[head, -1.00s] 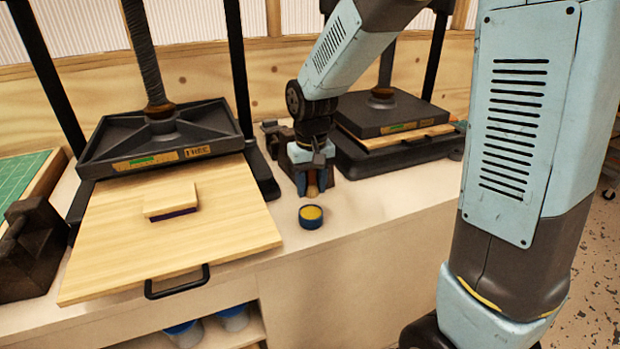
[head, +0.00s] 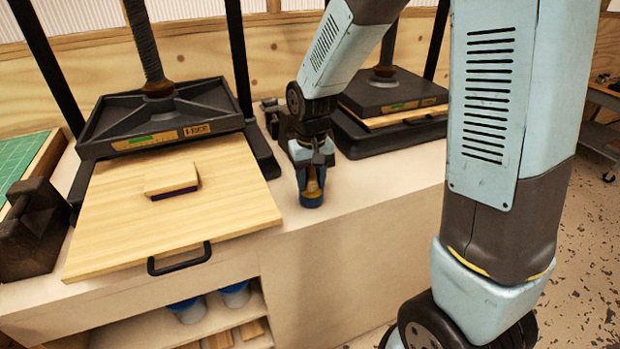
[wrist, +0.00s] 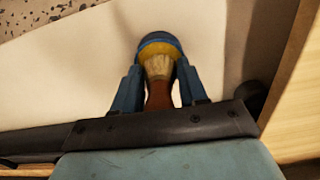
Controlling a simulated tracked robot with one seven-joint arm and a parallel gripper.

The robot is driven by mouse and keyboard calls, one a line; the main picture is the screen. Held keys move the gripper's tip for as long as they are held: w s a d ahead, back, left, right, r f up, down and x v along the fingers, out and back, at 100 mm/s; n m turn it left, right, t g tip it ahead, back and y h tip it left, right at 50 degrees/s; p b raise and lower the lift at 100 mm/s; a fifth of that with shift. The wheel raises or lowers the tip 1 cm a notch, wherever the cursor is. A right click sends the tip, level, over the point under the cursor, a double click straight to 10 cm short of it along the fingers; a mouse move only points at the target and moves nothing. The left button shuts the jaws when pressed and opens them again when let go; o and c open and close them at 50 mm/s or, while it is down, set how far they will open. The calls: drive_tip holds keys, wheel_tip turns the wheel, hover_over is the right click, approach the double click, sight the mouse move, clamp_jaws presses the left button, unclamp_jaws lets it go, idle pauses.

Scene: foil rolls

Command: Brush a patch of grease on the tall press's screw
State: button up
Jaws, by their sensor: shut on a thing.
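My gripper (head: 312,180) is shut on a brush (wrist: 158,94) with a reddish-brown handle and pale bristles. It points down at a small blue tin (head: 311,202) of yellow grease on the bench. In the wrist view the bristles overlap the grease in the tin (wrist: 160,38); how deep they sit I cannot tell. A press at the left has a dark threaded screw (head: 144,44) above its black platen (head: 165,115). A second press at the back right has its own screw (head: 386,52), partly behind my arm. Both tops are cut off, so heights cannot be compared.
A wooden board (head: 115,225) with a black handle and a small wooden block (head: 171,178) lies under the left platen, jutting forward. A dark weight (head: 32,232) and green mat (head: 22,160) are at far left. The bench front right of the board is clear.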

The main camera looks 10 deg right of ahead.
drive_tip(key=shift+s+f, duration=0.1)
drive_tip(key=shift+f, duration=0.4)
idle(1.8)
drive_tip(key=shift+r, duration=3.5)
